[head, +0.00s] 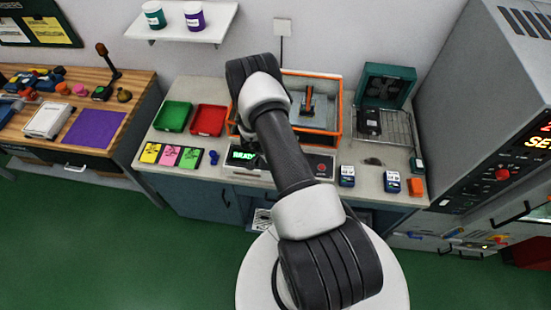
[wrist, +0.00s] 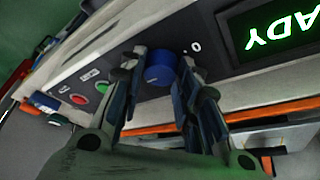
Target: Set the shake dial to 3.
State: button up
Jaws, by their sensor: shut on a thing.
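The blue shake dial (wrist: 158,76) sits on the dark front panel (wrist: 125,65) of the orange-framed machine (head: 341,100). My gripper (wrist: 160,66) is shut on the dial, with one finger on each side of it in the wrist view. A white "0" mark (wrist: 196,47) shows beside the dial. I cannot make out a pointer on the dial or the other marks around it. A lit green display (wrist: 275,32) reads READY; it also shows in the head view (head: 243,155). In the head view my arm hides the dial and my gripper.
A green button (wrist: 102,87) and a red button (wrist: 78,98) lie along the same panel. Red (head: 208,120) and green (head: 173,116) trays stand left of the machine. Small blue-and-white items (head: 347,176) stand to its right. A large grey cabinet (head: 470,90) stands at the right.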

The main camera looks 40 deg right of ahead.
jog(key=o, duration=1)
jog(key=shift+o, duration=0.2)
jog(key=v, duration=1.2)
jog(key=shift+d, duration=0.1)
